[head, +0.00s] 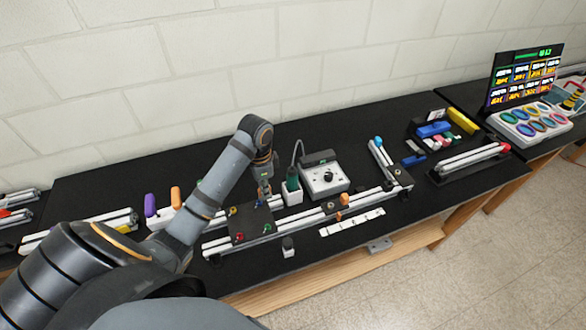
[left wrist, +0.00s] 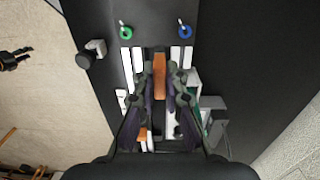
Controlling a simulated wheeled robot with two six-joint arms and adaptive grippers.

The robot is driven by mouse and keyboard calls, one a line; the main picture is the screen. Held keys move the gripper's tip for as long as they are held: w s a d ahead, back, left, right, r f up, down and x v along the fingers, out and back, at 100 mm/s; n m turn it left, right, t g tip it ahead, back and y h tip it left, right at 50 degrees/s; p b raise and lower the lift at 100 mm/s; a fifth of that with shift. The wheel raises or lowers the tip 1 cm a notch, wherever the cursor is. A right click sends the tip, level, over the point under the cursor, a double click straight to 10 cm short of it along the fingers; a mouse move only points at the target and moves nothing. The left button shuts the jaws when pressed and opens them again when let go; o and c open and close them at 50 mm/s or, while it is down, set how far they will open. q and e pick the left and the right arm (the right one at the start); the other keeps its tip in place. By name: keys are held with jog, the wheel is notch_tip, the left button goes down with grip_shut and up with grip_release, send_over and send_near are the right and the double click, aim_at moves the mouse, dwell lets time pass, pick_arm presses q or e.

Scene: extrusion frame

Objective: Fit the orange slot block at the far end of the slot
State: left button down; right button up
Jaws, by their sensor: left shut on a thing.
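My left gripper (head: 264,193) is low over the left part of the white rail frame (head: 300,222), close to the black plate. It is shut on the orange slot block (left wrist: 159,75), which also shows between the fingertips in the left wrist view. The block lies lengthwise in line with the slot between the white rails (left wrist: 181,58). I cannot tell whether it is in the slot or just above it. A black plate (head: 246,228) with green and blue knobs crosses the rails. A dark forked shape (left wrist: 16,58), possibly my right gripper, shows over the floor.
A green-topped holder (head: 292,188) and a white box with a dial (head: 325,180) stand close behind the frame. An orange knob (head: 344,199) is farther right on the rails. A small grey and black piece (head: 288,247) and a white strip (head: 352,222) lie in front.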

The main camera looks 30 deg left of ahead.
pick_arm(q)
jog(key=w+a+f+b, duration=0.1)
jog(key=w+f+b, duration=0.1)
jog(key=w, duration=0.1)
jog(key=w+a+f+b, duration=0.2)
jog(key=w+f+b, duration=0.1)
jog(key=w, duration=0.1)
jog(key=w+a+f+b, duration=0.2)
jog(key=w+f+b, duration=0.1)
jog(key=w, duration=0.1)
jog(key=shift+f, duration=0.25)
jog(key=shift+w+a+f, duration=0.2)
jog(key=shift+f, duration=0.15)
notch_tip(320, 180, down, 2)
jog(key=shift+w+f+p, duration=0.1)
jog(key=shift+f+p, duration=0.1)
jog(key=shift+p, duration=0.45)
jog(key=shift+f, duration=0.45)
pick_arm(e)
notch_tip(320, 180, down, 8)
jog(key=s+d, duration=0.1)
jog(key=shift+s+r, duration=0.2)
jog(key=shift+r, duration=0.05)
